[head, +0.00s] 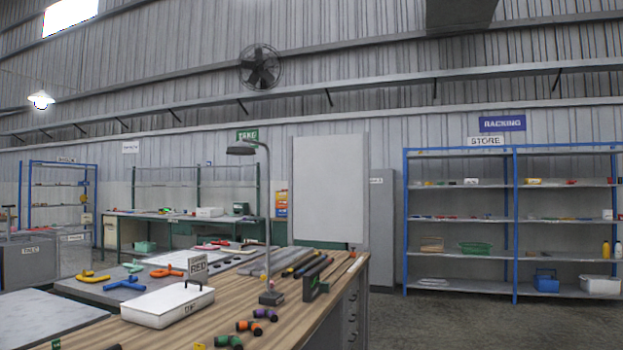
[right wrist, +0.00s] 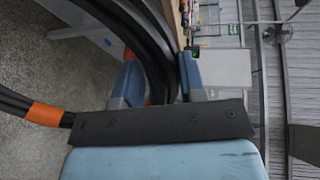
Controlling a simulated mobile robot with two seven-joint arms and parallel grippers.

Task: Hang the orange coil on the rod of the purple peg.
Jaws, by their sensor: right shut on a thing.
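In the right wrist view, a black hose coil with orange bands (right wrist: 43,114) runs up between the blue fingers of my right gripper (right wrist: 160,75). The gripper is shut on the coil. Part of the loop is out of frame, and another part is hidden by the gripper. The gripper is tilted in this view, with the floor on the left. No purple peg with a rod is clear in either view. My left gripper is in neither view.
Blue shelving (head: 515,230) stands at the right. Open floor (head: 450,320) lies between bench and shelving.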

